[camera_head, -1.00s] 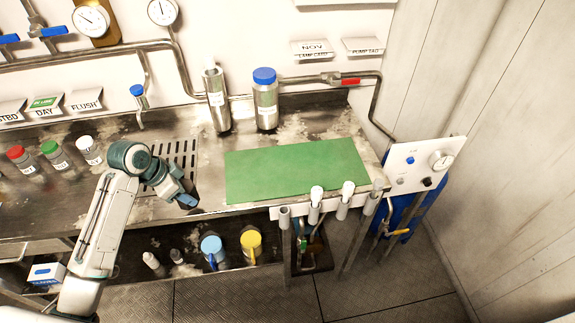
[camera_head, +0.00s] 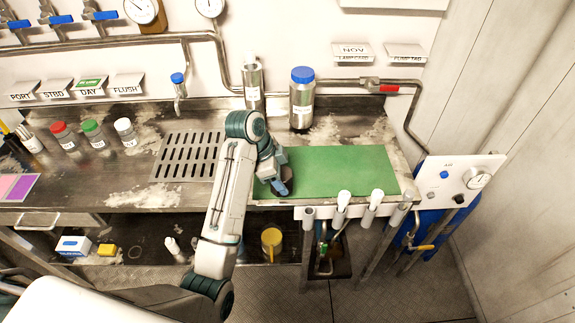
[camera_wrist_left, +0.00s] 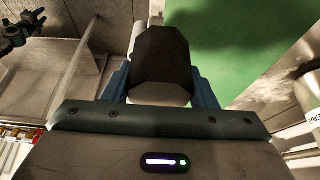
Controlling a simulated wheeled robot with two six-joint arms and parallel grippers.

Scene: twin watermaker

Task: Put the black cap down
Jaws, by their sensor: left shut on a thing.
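The black cap (camera_wrist_left: 160,58) is between the blue fingers of my left gripper (camera_wrist_left: 160,95) in the left wrist view. A pale part shows just below the black, against the fingers. In the head view my left gripper (camera_head: 282,187) is low over the left front part of the green mat (camera_head: 335,172), shut on the cap. The cap is mostly hidden there by the gripper, and I cannot tell if it touches the mat. The mat also shows in the left wrist view (camera_wrist_left: 235,45). My right gripper is not identifiable.
A blue-lidded bottle (camera_head: 302,103) and a steel bottle (camera_head: 252,86) stand behind the mat. A slotted drain (camera_head: 188,156) lies to its left. White holders (camera_head: 342,203) line the front edge. The middle and right of the mat are clear.

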